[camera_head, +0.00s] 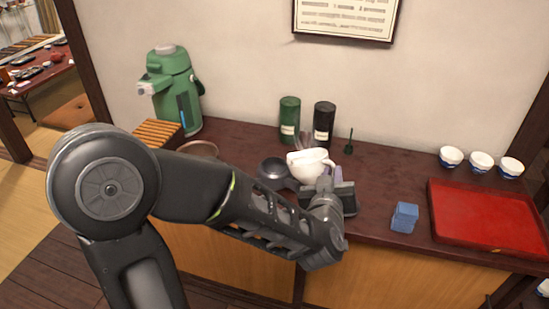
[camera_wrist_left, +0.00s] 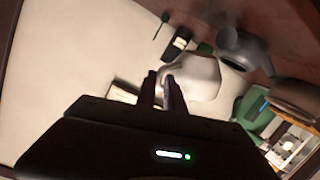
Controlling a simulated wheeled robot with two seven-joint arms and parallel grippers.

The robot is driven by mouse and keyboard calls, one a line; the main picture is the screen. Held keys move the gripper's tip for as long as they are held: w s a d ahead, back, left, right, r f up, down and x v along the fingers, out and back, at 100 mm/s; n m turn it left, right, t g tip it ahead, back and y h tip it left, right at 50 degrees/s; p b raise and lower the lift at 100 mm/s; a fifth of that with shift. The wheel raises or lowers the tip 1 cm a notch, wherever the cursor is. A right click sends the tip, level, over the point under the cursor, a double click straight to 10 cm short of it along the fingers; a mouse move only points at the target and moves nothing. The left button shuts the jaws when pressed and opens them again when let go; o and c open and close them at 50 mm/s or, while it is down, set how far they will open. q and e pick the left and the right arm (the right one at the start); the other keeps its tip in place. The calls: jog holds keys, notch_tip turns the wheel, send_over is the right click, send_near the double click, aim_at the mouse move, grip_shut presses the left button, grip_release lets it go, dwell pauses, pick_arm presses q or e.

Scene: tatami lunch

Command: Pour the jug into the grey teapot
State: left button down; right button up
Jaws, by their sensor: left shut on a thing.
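The white jug (camera_head: 308,162) is held up over the counter, just right of the grey teapot (camera_head: 272,169). My left gripper (camera_head: 324,180) is shut on the jug at its right side, seen from the head. The jug looks tilted, its left end close to the teapot; I cannot tell whether anything flows. In the left wrist view the white jug (camera_wrist_left: 200,77) is in front of the fingers (camera_wrist_left: 160,92). The dark grey teapot (camera_wrist_left: 245,52) is beyond it to the upper right. My right gripper is in neither view.
A green dispenser (camera_head: 175,90) stands at the back left. A green canister (camera_head: 289,120) and a black canister (camera_head: 324,123) are behind the jug. Blue cloths (camera_head: 404,217), a red tray (camera_head: 485,217) and white cups (camera_head: 481,162) are to the right.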

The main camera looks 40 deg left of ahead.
aim_at(322, 161)
pick_arm(q)
jog(key=shift+w+a+r+n+p, duration=0.1)
jog(key=shift+a+r+n+p, duration=0.2)
jog(key=shift+a+r+p, duration=0.4)
jog(key=shift+w+a+r+n+g+h+p, duration=0.1)
jog(key=shift+a+r+n+g+h+p, duration=0.15)
jog(key=shift+a+p, duration=0.2)
jog(key=shift+w+a+r+n+g+h+p, duration=0.15)
jog(key=shift+a+n+h+p, duration=0.1)
jog(key=shift+a+h+p, duration=0.15)
jog(key=shift+a, duration=0.2)
jog(key=shift+w+a+r+n+g+h+p, duration=0.15)
jog(key=shift+a+n+h, duration=0.1)
jog(key=shift+a, duration=0.2)
jog(key=shift+a+r+n+g+h+p, duration=0.15)
jog(key=shift+a+n+h, duration=0.1)
jog(key=shift+a, duration=0.15)
dwell(0.4)
jog(key=shift+w+a+r+n+h+b, duration=0.1)
jog(key=shift+a+n+h+b, duration=0.15)
jog(key=shift+a, duration=0.2)
jog(key=shift+w+a+r+n+h+b, duration=0.1)
jog(key=shift+a+n+h+b, duration=0.1)
jog(key=shift+a+n, duration=0.2)
dwell(0.4)
